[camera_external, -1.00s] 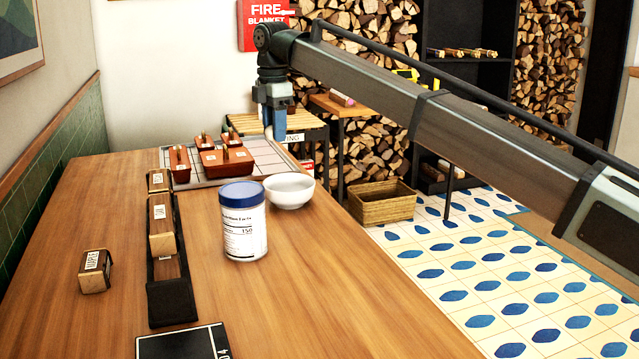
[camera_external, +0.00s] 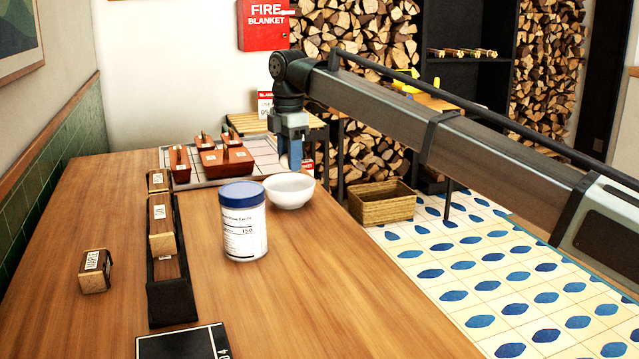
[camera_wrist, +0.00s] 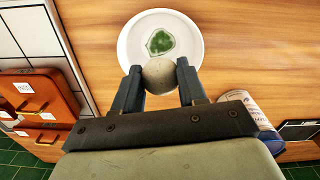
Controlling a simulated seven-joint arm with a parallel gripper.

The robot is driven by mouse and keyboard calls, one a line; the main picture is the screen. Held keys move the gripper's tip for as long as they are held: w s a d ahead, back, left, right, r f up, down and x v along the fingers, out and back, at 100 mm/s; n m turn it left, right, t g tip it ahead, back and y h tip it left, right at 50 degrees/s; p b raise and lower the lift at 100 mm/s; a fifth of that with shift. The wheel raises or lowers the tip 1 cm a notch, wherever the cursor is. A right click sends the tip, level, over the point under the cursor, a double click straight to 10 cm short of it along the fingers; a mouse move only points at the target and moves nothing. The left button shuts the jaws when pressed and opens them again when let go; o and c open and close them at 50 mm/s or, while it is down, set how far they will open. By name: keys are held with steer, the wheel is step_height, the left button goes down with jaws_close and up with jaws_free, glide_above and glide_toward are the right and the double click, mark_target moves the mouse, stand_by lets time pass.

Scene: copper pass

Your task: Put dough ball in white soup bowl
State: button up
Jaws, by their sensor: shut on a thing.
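In the wrist view a pale round dough ball (camera_wrist: 159,75) sits between the two fingers of my gripper (camera_wrist: 159,82), which is shut on it. The white soup bowl (camera_wrist: 132,41) lies just beyond the ball in that view, with something green on its bottom. In the external view the white bowl (camera_external: 289,191) stands upright on the wooden table, and my gripper (camera_external: 290,165) is above and slightly behind it, pointing down. The dough ball cannot be made out clearly in the external view.
A white jar with a blue lid (camera_external: 243,222) stands close in front of the bowl. Brown lidded boxes (camera_external: 226,160) sit on a tiled tray behind and left. A black rack with wooden blocks (camera_external: 170,290) lies left. The table's right edge is near the bowl; its front right is clear.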

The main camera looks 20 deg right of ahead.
mark_target(290, 177)
steer(key=shift+f, duration=2.7)
steer(key=o, duration=1.1)
steer(key=shift+r, duration=3.55)
